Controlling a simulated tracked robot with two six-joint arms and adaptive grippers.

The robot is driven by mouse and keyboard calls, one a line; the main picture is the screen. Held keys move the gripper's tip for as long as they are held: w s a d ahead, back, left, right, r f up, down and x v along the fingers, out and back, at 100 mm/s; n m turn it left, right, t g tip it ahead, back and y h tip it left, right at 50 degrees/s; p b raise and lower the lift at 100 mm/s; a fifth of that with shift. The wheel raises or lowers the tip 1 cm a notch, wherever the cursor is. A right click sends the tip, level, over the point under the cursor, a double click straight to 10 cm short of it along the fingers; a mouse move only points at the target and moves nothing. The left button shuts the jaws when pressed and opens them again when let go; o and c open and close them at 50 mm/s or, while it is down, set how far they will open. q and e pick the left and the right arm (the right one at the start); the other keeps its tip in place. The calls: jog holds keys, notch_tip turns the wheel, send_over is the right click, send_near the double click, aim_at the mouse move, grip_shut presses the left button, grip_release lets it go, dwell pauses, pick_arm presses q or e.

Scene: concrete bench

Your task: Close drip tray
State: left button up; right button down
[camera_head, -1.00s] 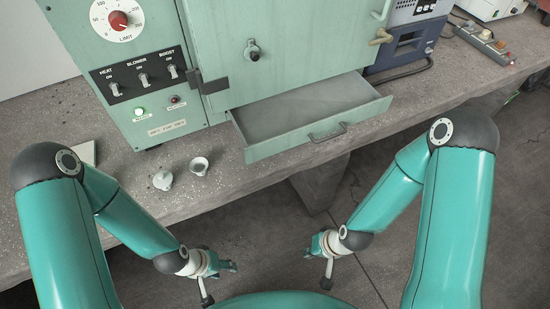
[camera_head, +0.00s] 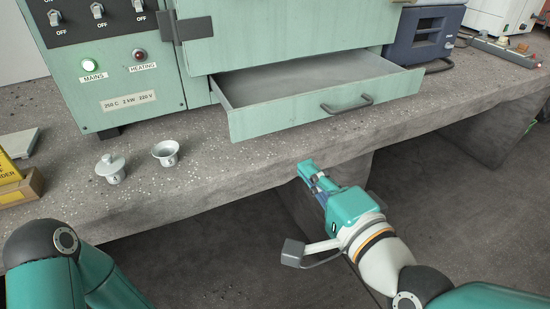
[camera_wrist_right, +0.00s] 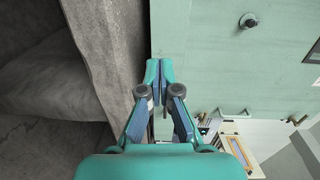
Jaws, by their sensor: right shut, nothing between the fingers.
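The drip tray (camera_head: 330,85) is a shallow pale green drawer pulled out from under the oven door, and it looks empty. Its front panel carries a dark bar handle (camera_head: 347,104). My right gripper (camera_head: 308,170) is shut and empty, in front of the bench edge, below and a little left of the handle, apart from the tray. In the right wrist view its fingertips (camera_wrist_right: 160,72) are together, with a green surface beyond them. My left arm shows at the bottom left, but its gripper is out of view.
The green oven (camera_head: 115,70) stands on the concrete bench (camera_head: 215,165). A blue device (camera_head: 425,35) stands right of the oven.

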jog(key=p, duration=0.2)
send_near(270, 120)
jog(key=shift+m+t, duration=0.3)
jog(key=x, duration=0.6)
jog(key=shift+s+a+f, duration=0.1)
jog(key=shift+a+f, duration=0.1)
jog(key=shift+f, duration=0.05)
pick_arm(q)
jog(key=shift+r, duration=0.3)
pick_arm(e)
jog(key=shift+w+a, duration=0.2)
jog(key=shift+w, duration=0.4)
pick_arm(q)
jog(key=shift+b, duration=0.3)
pick_arm(e)
jog(key=shift+w+d, duration=0.1)
